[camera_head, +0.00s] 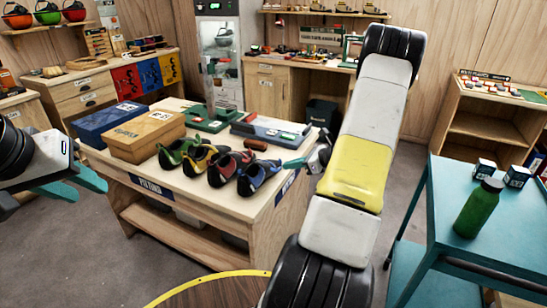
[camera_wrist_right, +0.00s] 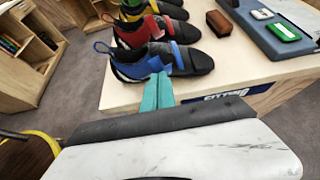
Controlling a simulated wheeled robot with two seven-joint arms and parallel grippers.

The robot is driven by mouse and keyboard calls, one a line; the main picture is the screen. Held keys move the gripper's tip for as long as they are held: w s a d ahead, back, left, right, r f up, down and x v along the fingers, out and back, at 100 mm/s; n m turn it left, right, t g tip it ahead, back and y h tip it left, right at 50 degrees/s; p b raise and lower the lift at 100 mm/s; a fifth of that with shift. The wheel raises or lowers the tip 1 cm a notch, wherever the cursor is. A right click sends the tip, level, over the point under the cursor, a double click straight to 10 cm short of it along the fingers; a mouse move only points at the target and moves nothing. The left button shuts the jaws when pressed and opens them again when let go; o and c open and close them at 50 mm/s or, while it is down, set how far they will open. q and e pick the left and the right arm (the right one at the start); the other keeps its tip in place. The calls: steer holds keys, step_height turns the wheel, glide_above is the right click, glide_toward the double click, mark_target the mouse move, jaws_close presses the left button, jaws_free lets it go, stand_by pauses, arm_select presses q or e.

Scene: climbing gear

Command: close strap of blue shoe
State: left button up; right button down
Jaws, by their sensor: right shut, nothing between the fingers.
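The blue shoe (camera_head: 261,171) is black and blue and stands at the table's front right corner, last in a row of shoes. In the right wrist view the blue shoe (camera_wrist_right: 192,62) lies side-on, with a blue pull loop at its left end and blue strap pieces (camera_wrist_right: 177,54) on its side. My right gripper (camera_head: 292,163) is shut and empty beside the shoe. Its teal fingertips (camera_wrist_right: 158,80) overlap the shoe's lower side; I cannot tell whether they touch. How the strap sits is unclear. My left gripper (camera_head: 82,184) is open and empty, left of the table.
Red, yellow and green shoes stand left of the blue shoe. A brown brush (camera_wrist_right: 217,22) and a grey-blue tray (camera_wrist_right: 270,37) lie behind it. Boxes (camera_head: 145,135) fill the table's left side. A teal cart (camera_head: 440,200) with a green bottle (camera_head: 478,208) stands at right.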

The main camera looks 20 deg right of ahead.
steer(key=shift+w+a+r+g, duration=0.1)
steer(key=shift+a+r+g, duration=0.05)
steer(key=shift+r+g, duration=0.15)
steer(key=shift+w+a+r+g+h, duration=0.15)
steer(key=shift+w+r+g+h, duration=0.15)
steer(key=shift+h, duration=0.2)
